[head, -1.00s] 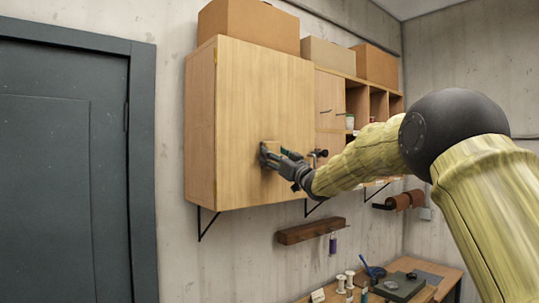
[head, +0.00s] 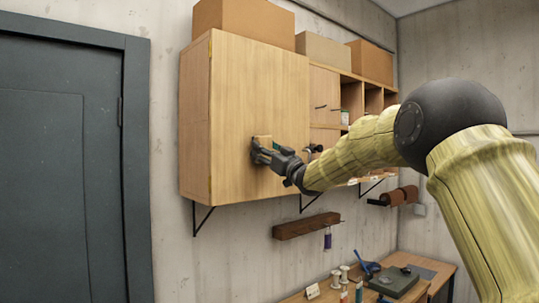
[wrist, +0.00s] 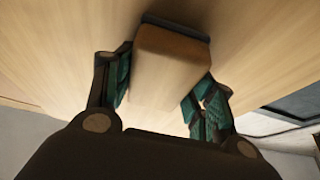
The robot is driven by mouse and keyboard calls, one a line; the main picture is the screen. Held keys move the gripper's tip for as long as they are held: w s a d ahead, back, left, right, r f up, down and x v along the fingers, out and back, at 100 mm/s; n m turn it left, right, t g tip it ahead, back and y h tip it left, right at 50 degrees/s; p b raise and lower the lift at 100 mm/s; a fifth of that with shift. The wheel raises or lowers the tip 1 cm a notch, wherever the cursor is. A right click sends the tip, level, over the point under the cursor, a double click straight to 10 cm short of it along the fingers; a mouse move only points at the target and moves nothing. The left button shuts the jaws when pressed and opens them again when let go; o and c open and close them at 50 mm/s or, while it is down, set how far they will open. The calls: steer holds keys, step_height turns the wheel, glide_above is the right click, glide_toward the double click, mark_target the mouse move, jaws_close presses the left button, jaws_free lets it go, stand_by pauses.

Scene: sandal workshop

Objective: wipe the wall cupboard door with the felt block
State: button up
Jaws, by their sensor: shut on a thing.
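The wall cupboard door (head: 262,90) is a large light-wood panel, closed, at the middle left of the head view; it also fills the upper part of the wrist view (wrist: 60,40). My gripper (head: 258,152) is at the lower middle of the door. It is shut on the felt block (wrist: 168,68), a tan and brown block with a dark grey layer at its far end. The dark end appears to be against the door, though the exact contact is hard to see. In the head view the block (head: 262,141) is mostly hidden by the fingers.
Cardboard boxes (head: 245,22) stand on top of the cupboard. Open cubbies (head: 352,97) adjoin it on the right. A brown wall rack (head: 305,226) hangs below, above a workbench (head: 437,271) with spools and tools. A dark grey door (head: 60,170) is at left.

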mark_target(241, 146)
steer(key=shift+s+a+b, duration=0.6)
steer(key=shift+s+a, duration=0.15)
steer(key=shift+a, duration=0.25)
steer(key=shift+s+a+b, duration=0.6)
steer(key=shift+s+a, duration=0.15)
steer(key=shift+a, duration=0.3)
steer(key=shift+s+a+b, duration=0.6)
steer(key=shift+s+a, duration=0.15)
steer(key=shift+a, duration=0.25)
steer(key=shift+d, duration=0.1)
steer(key=shift+s+d+f, duration=0.1)
steer(key=shift+s+d, duration=0.05)
steer(key=shift+s, duration=0.05)
steer(key=shift+s+d+b, duration=0.65)
steer(key=shift+s+d, duration=0.15)
steer(key=shift+s, duration=0.3)
steer(key=shift+s+d+b, duration=0.65)
steer(key=shift+s+d, duration=0.15)
steer(key=shift+s, duration=0.3)
steer(key=shift+s+d+b, duration=0.55)
steer(key=shift+s+d, duration=0.35)
steer(key=shift+s, duration=0.3)
